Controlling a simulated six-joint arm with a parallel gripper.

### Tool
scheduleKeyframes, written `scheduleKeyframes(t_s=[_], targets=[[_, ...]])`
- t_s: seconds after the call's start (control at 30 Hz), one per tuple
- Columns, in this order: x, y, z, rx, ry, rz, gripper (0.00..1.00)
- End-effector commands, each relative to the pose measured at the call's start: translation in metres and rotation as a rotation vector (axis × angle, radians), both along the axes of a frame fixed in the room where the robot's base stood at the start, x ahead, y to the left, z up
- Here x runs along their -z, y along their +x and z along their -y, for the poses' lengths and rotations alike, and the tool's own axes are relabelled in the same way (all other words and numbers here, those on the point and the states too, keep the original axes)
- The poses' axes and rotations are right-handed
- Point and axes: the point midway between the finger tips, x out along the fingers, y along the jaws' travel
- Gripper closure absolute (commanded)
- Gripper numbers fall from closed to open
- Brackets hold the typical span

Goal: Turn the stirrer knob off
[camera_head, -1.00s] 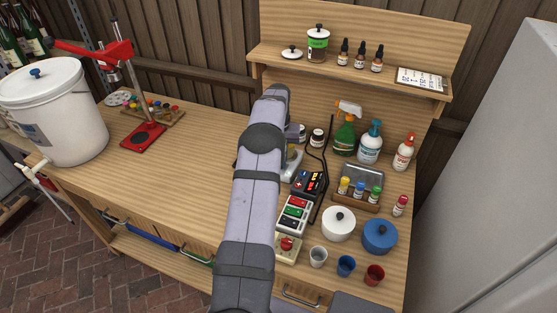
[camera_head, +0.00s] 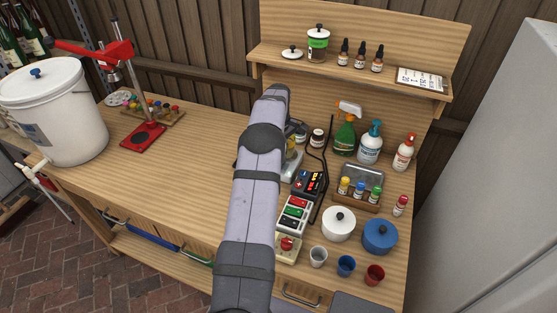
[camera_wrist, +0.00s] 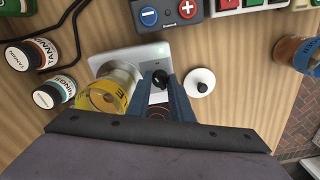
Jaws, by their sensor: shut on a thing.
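The stirrer is a pale flat plate (camera_wrist: 120,60) in the wrist view, with a clear jar holding something yellow (camera_wrist: 106,95) on its left side. Its small black knob (camera_wrist: 160,78) sits at the plate's right part. My gripper (camera_wrist: 162,88) has its two blue-grey fingers shut on this knob from either side. The fingers partly hide the knob, and which way it points is hard to tell. In the head view my arm hides most of the stirrer; a pale edge of its plate (camera_head: 292,171) shows to the right of the arm.
A small white lid with a black knob (camera_wrist: 201,81) lies right of the fingers. A controller with blue and red buttons (camera_wrist: 168,12) lies beyond the plate. Small labelled jars (camera_wrist: 47,95) and a black cable are at left.

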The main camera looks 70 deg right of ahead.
Motion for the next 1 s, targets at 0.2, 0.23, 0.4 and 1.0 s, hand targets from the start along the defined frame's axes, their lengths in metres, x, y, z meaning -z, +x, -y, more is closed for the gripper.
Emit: scheduleKeyframes(t_s=[0.2,0.23,0.4,1.0], targets=[[-0.0014,0.0000,0.0009,-0.205,-0.003,0.000,1.00],[-0.0014,0.0000,0.0009,-0.233,-0.003,0.000,1.00],[-0.0014,-0.0001,0.0009,-0.395,-0.003,0.000,1.00],[-0.0015,-0.0003,0.0012,-0.911,-0.004,-0.001,1.00]])
